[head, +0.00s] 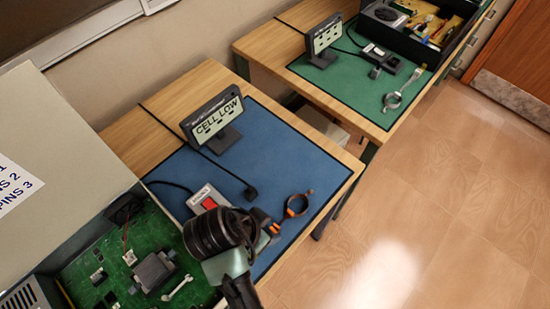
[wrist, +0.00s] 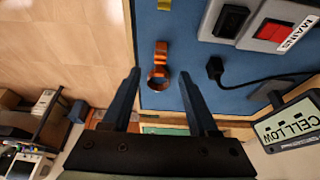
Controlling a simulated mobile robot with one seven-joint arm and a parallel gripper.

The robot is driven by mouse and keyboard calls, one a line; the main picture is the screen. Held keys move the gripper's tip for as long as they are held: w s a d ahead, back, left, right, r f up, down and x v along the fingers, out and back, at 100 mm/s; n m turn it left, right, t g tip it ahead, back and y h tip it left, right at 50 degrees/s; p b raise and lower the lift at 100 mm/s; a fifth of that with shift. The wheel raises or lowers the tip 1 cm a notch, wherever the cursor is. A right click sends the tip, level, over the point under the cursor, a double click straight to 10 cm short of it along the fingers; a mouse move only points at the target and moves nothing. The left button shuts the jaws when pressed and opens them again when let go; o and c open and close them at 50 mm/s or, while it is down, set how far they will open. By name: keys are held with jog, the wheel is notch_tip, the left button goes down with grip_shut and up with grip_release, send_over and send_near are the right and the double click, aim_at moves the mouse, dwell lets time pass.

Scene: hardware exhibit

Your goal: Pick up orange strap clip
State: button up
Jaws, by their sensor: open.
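The orange strap clip (head: 297,205) lies on the blue mat (head: 175,168) near its right edge, its ring end showing in the head view. In the wrist view the clip (wrist: 160,70) shows between and beyond my two dark fingers, with its ring toward me and its narrow end away. My gripper (head: 270,222) is open and empty, just left of the clip in the head view. In the wrist view my gripper (wrist: 160,78) shows a clear gap between its fingertips. No contact with the clip is visible.
A mains box with a red switch (wrist: 274,30), a black cable plug (wrist: 214,69) and a CELL LOW display (head: 215,118) stand on the mat. A green circuit board (head: 125,265) is at lower left. A second bench with a green mat (head: 345,85) stands behind.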

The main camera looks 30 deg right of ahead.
aim_at(274, 229)
jog(key=x, duration=0.3)
jog(key=shift+w+f, duration=0.1)
jog(key=shift+f, duration=0.05)
jog(key=shift+x, duration=2.7)
jog(key=shift+a, duration=0.1)
grip_shut()
